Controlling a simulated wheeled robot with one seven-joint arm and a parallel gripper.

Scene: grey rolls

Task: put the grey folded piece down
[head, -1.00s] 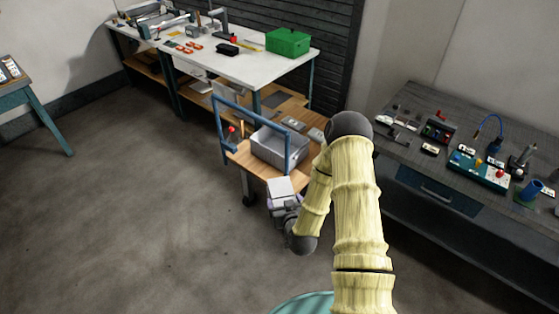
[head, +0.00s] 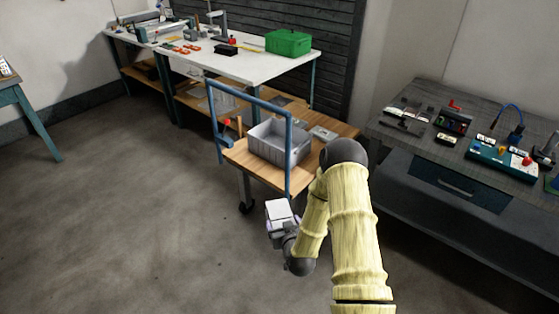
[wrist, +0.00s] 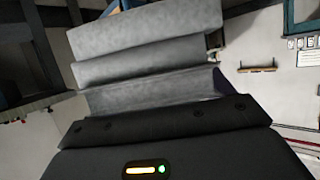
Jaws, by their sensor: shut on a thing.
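The grey folded piece (wrist: 148,45) fills the upper middle of the wrist view as several wide grey panels with creases between them. My gripper (wrist: 165,118) is shut on its near edge, and its dark body spans the bottom of that view. In the head view my gripper (head: 280,222) is at the end of the bent arm, in front of the wooden trolley's near edge. A pale panel (head: 278,209) shows there, which looks like the held piece. The fingertips are hard to make out, and my wrist hides part of them.
The wooden trolley (head: 243,157) has a blue handle frame (head: 290,150) and carries a grey bin (head: 270,150). A white workbench (head: 240,65) with a green box (head: 293,42) stands behind. A dark bench (head: 400,130) with devices is at right. The floor at left is clear.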

